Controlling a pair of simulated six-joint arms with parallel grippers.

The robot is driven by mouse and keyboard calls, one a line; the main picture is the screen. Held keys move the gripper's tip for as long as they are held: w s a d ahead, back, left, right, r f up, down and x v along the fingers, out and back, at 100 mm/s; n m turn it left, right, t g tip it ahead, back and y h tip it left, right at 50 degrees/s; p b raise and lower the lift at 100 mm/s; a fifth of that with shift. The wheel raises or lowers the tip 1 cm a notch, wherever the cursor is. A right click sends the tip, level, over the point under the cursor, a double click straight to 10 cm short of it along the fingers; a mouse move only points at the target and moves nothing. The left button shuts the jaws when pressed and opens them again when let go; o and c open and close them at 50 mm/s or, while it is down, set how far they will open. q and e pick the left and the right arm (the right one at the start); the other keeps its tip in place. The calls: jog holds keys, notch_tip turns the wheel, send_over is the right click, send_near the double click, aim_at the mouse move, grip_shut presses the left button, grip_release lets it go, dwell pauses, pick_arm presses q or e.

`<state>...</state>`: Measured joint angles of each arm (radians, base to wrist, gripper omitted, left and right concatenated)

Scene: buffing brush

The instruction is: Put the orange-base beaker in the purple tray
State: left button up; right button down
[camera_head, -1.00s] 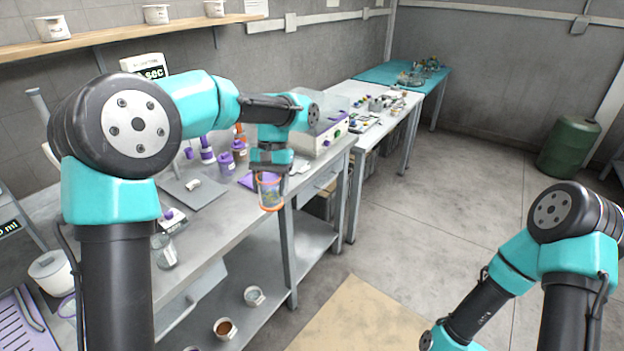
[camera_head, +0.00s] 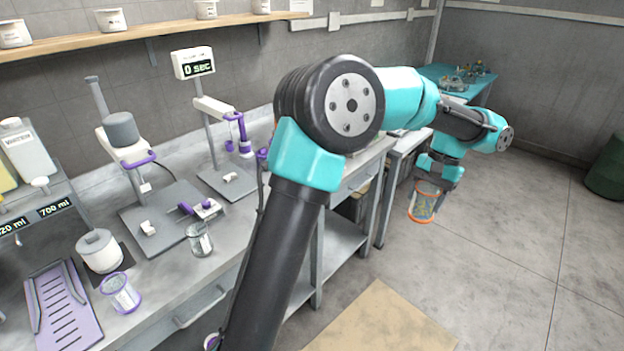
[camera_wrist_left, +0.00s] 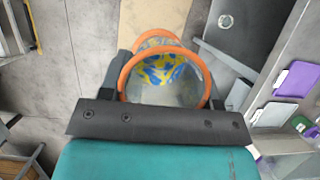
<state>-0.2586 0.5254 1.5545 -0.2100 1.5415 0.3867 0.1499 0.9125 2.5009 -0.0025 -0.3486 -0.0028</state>
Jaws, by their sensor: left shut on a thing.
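My left gripper (camera_head: 440,172) is shut on the orange-base beaker (camera_head: 423,203), a clear beaker with orange rings and blue and yellow patterning. It hangs slightly tilted in the air, over the floor to the right of the bench edge in the head view. The left wrist view shows the beaker (camera_wrist_left: 165,72) between the two fingers, with floor behind it. A purple slotted tray (camera_head: 62,308) lies at the bench's front left, far from the beaker. A flat purple piece (camera_wrist_left: 295,80) shows at the right of the wrist view; I cannot tell what it is. My right gripper is out of view.
A purple-ringed beaker (camera_head: 120,293) stands right of the slotted tray, near a white pot (camera_head: 100,250). A clear glass vessel (camera_head: 199,239) stands near the bench's front edge. Stands with grey bases fill the bench's back. My left arm hides part of the bench.

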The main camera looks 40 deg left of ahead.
pick_arm(q)
jog(key=s+a+f+m+t+y, duration=0.1)
jog(key=a+m, duration=0.5)
jog(key=a, duration=0.6)
jog(key=s+a+f+m+t+y, duration=0.2)
jog(key=a+f+m, duration=0.4)
jog(key=a, duration=0.6)
jog(key=s+a+f+m+t+y, duration=0.1)
jog(key=s+a+f+m+t, duration=0.1)
jog(key=a+m, duration=0.6)
jog(key=s+a+f, duration=0.1)
jog(key=a, duration=0.3)
jog(key=shift+s+f, duration=0.2)
jog(key=shift+s, duration=0.15)
jog(key=shift+w, duration=0.1)
jog(key=w+a, duration=0.3)
jog(key=w+a+f, duration=0.1)
jog(key=w+a, duration=0.2)
jog(key=a, duration=0.1)
jog(key=w+a, duration=0.4)
jog(key=shift+a+f, duration=0.2)
jog(key=shift+a, duration=0.05)
